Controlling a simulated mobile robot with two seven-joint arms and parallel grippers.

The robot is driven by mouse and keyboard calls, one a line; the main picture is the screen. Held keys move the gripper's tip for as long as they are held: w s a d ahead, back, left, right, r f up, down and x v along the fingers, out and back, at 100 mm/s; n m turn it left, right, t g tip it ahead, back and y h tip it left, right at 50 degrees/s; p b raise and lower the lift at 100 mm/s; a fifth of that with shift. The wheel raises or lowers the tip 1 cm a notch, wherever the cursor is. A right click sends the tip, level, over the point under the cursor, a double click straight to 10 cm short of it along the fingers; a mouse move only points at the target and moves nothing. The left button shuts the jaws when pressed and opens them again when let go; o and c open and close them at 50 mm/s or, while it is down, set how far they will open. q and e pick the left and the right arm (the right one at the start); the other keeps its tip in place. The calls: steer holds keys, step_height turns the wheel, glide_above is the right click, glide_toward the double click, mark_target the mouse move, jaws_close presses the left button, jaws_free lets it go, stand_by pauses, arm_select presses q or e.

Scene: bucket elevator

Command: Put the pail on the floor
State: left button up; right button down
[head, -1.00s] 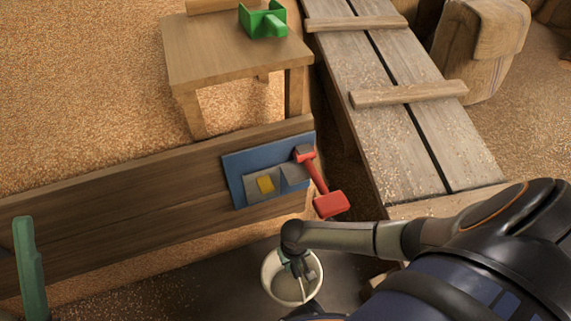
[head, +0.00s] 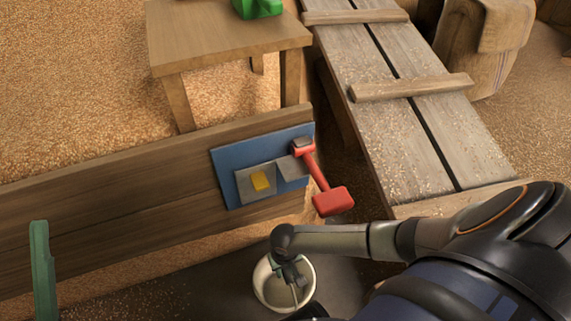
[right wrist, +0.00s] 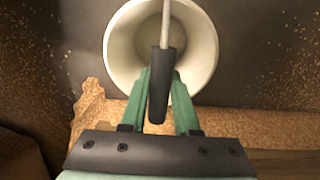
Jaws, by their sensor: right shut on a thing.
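The white pail (head: 258,283) is at the bottom middle of the head view, over the dark floor. My right gripper (head: 289,270) is shut on its handle. In the right wrist view the dark handle grip (right wrist: 158,85) lies between my green fingers, and the pail's open mouth (right wrist: 122,50) shows beyond them. The pail's underside is hidden, so I cannot tell whether it touches the floor. A green upright piece (head: 42,270) at the lower left of the head view looks like one finger of my left gripper; the rest is out of frame.
A wooden wall (head: 120,205) bears a blue panel (head: 230,168) with a red lever (head: 328,195) near the pail. A plank ramp (head: 425,145) stands at right. A wooden table (head: 215,40) is behind the wall. Dark floor (head: 190,285) left of the pail is clear.

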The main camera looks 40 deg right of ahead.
steer(key=shift+f, duration=0.15)
steer(key=c, duration=0.7)
jaws_free()
steer(key=shift+o, duration=0.2)
